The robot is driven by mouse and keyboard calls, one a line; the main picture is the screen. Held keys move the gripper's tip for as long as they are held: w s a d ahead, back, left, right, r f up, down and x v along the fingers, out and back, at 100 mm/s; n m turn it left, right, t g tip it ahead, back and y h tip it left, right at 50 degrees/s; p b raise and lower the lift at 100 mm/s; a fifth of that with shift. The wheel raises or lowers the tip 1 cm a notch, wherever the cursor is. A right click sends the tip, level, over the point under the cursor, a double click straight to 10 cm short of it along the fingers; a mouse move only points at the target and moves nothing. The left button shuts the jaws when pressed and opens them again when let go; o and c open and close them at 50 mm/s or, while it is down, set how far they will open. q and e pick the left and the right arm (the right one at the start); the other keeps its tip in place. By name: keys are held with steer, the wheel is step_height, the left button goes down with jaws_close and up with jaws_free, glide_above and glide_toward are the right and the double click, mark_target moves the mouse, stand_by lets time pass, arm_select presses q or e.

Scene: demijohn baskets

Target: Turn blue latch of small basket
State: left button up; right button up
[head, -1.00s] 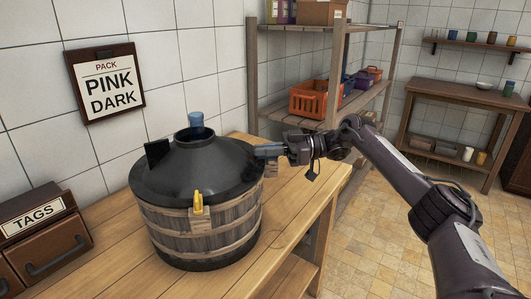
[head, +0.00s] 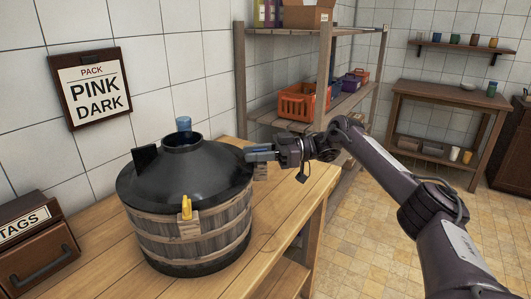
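The basket (head: 190,235) has wooden staves, pale hoops and a black conical lid (head: 150,185). A blue piece (head: 183,125) stands upright at the lid's neck; I cannot tell whether it is inside or behind it. A yellow latch (head: 186,207) stands upright at the front rim, and a black tab (head: 145,157) rises at the left. My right gripper (head: 250,154) is at the basket's right rim, just above a small wooden block (head: 261,172). Its fingertips are close to the lid; contact, finger gap and anything between them are unclear. My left gripper is out of view.
The basket stands on a wooden table (head: 275,220) with free room to its right and front. A tags drawer box (head: 35,260) is at the left. The wall sign (head: 94,88) reads PACK PINK DARK. A shelf with an orange crate (head: 297,103) stands behind my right arm.

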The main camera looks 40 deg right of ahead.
steer(key=b+v, duration=0.1)
steer(key=v, duration=0.6)
steer(key=shift+s+d, duration=0.1)
steer(key=shift+d, duration=0.05)
stand_by(0.6)
